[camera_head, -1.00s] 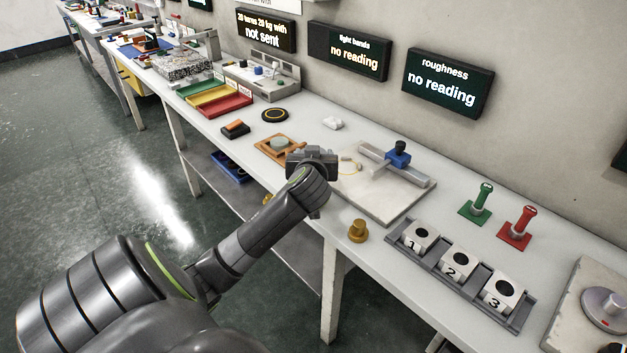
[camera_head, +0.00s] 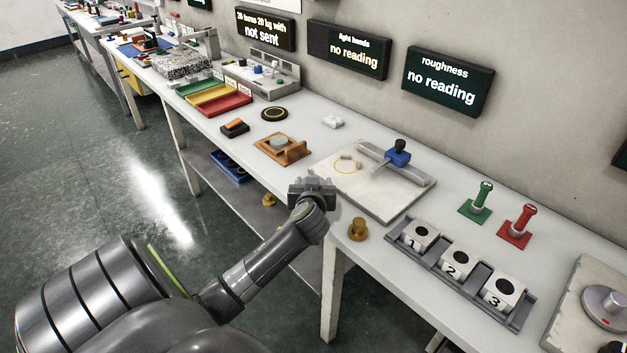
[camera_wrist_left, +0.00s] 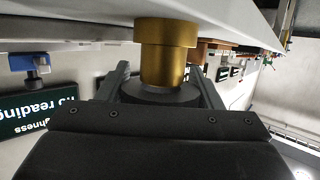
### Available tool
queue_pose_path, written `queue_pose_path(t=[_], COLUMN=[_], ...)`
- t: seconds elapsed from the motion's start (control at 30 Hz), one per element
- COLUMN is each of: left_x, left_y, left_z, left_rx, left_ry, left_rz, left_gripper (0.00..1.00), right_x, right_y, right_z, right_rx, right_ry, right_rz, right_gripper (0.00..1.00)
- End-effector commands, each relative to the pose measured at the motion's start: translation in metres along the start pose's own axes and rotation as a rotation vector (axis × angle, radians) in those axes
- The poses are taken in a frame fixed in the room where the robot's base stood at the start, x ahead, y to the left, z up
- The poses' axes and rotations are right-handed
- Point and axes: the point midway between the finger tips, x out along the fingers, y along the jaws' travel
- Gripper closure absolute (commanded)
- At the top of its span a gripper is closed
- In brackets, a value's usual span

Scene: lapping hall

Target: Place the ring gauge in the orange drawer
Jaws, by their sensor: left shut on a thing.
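My left gripper (camera_head: 312,183) is over the bench's front edge. In the left wrist view it (camera_wrist_left: 159,66) is shut on a stepped brass cylinder (camera_wrist_left: 165,62), with a dark disc behind it. I cannot tell whether this is the ring gauge; my gripper hides it in the head view. An orange-brown holder (camera_head: 298,153) lies on the bench beyond the gripper, with a pale round disc (camera_head: 279,142) on it. I cannot tell whether this is the orange drawer. My right gripper is not in view.
A white plate (camera_head: 385,203) with a blue-topped slide (camera_head: 397,154) lies right of the gripper. Another brass piece (camera_head: 357,230) stands at the front edge, beside a numbered block rack (camera_head: 460,275). A black piece with an orange top (camera_head: 235,127) and a dark round pad (camera_head: 274,114) lie further left.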

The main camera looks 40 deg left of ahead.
Motion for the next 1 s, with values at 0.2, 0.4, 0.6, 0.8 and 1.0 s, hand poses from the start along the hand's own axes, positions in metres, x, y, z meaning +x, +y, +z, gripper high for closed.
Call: queue_pose_path(t=[0.2, 0.4, 0.6, 0.8, 1.0], left_x=[0.0003, 0.0018, 0.0014, 0.0014, 0.0003], left_y=[0.0003, 0.0004, 0.0002, 0.0002, 0.0002], left_z=[0.0010, 0.0057, 0.0047, 0.0046, 0.0061], left_rx=[-0.001, -0.001, -0.001, -0.001, -0.001], left_ry=[0.002, 0.002, 0.001, 0.001, 0.001], left_rz=[0.001, 0.001, 0.001, 0.001, 0.001], left_gripper=[0.65, 0.65, 0.19, 0.19, 0.19], right_x=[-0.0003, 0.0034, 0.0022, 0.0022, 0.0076], right_y=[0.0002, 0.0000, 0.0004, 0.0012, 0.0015], right_z=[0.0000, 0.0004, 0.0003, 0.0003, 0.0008], right_rx=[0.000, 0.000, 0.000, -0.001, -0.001], right_ry=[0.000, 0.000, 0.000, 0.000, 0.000], right_rz=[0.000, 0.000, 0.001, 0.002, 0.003], right_gripper=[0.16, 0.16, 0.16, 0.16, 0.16])
